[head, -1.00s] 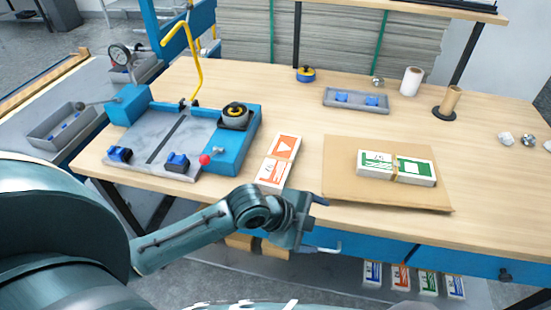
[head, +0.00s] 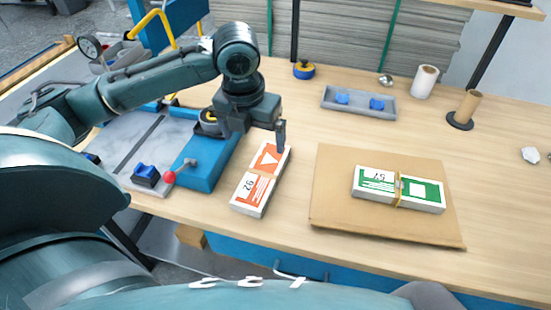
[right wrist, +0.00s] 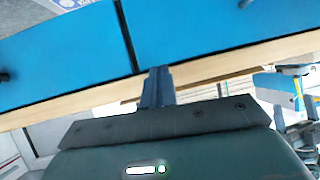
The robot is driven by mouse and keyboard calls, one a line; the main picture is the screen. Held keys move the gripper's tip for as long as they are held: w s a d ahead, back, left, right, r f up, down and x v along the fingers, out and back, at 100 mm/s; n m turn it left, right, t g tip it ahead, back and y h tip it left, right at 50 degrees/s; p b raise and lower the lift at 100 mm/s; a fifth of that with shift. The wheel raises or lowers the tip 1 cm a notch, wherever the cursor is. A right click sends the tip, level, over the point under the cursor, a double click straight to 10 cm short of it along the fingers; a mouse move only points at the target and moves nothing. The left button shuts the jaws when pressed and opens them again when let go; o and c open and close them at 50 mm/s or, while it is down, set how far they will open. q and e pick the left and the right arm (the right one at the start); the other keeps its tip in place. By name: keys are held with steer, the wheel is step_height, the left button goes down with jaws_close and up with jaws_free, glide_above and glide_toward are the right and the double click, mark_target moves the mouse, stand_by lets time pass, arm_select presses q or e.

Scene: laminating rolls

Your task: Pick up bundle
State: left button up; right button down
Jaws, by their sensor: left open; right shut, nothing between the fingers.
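An orange-and-white bundle (head: 264,181) with a tan band lies on the table, to the right of the blue jig. A green-and-white bundle (head: 376,184) with a tan band lies on a brown cardboard sheet (head: 333,205) further right. My left gripper (head: 258,136) is open and points down above the far end of the orange bundle. One finger shows beside that end; the other is hard to make out against the jig. My right gripper (right wrist: 158,86) shows only in its wrist view, shut and empty, facing the blue drawer front (right wrist: 200,35).
A grey tray (head: 358,102), a white roll (head: 424,82) and a brown roll on a black base (head: 465,108) stand behind. The table centre is clear.

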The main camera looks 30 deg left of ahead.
arm_select(q)
steer(key=b, duration=0.1)
glide_above(263, 172)
steer(key=f, duration=0.5)
steer(key=s+f, duration=0.1)
steer(key=f, duration=0.1)
steer(key=shift+a+f, duration=0.15)
steer(key=shift+f, duration=0.2)
steer(key=shift+w+f, duration=0.2)
steer(key=shift+f, duration=1.15)
steer(key=shift+w+f, duration=0.2)
steer(key=shift+f, duration=1.15)
steer(key=shift+c, duration=0.2)
steer(key=shift+r, duration=0.1)
steer(key=c, duration=1.2)
